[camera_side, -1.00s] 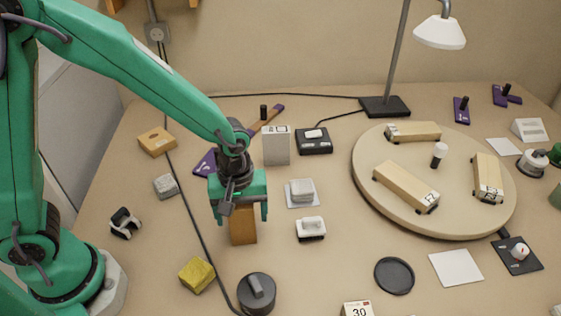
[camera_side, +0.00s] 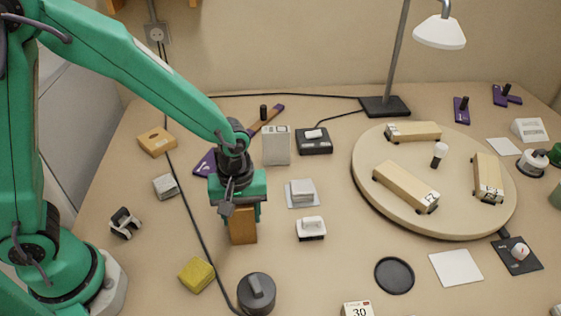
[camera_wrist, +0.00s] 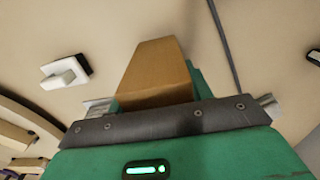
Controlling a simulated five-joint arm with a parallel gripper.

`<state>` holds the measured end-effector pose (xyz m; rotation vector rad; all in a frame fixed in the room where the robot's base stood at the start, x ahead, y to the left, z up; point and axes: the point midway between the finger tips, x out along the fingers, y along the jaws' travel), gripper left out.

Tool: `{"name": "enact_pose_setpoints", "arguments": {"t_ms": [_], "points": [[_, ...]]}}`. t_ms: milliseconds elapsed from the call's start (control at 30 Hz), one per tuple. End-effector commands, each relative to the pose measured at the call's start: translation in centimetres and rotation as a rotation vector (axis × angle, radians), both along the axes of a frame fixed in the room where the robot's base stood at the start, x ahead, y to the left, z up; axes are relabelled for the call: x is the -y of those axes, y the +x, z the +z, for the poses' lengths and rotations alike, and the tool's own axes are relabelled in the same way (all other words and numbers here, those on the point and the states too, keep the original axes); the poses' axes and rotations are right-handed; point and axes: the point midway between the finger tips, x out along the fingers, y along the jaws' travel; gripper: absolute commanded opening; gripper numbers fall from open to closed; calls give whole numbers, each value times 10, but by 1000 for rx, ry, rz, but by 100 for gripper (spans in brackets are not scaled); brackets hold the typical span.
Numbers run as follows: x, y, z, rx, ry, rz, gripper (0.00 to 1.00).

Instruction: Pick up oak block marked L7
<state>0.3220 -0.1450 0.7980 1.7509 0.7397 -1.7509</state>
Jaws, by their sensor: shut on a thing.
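A brown wooden block (camera_side: 243,229) stands upright on the bench below my arm. My gripper (camera_side: 240,208) points down and is shut on its upper part. In the wrist view the block (camera_wrist: 158,66) rises beyond the dark gripper edge, with a green finger showing at its right. No marking shows on its visible faces, so I cannot tell if it is L7. Its base appears to rest on the bench.
The round board (camera_side: 365,180) fills the right side. A grey box (camera_side: 277,147) stands close behind my gripper. A yellow block (camera_side: 197,275) and a dark round lidded thing (camera_side: 257,292) are in front. A white-handled item (camera_side: 311,228) is to the right. A cable runs along the left.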

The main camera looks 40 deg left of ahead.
Motion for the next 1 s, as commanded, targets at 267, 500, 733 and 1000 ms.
{"name": "enact_pose_setpoints", "arguments": {"t_ms": [267, 500, 733, 1000], "points": [[0, 1, 9, 3, -1, 0, 20], [0, 1, 36, 5, -2, 0, 20], [19, -25, 60, 4, -3, -6, 20], [45, -63, 87, 4, -2, -5, 20]]}}
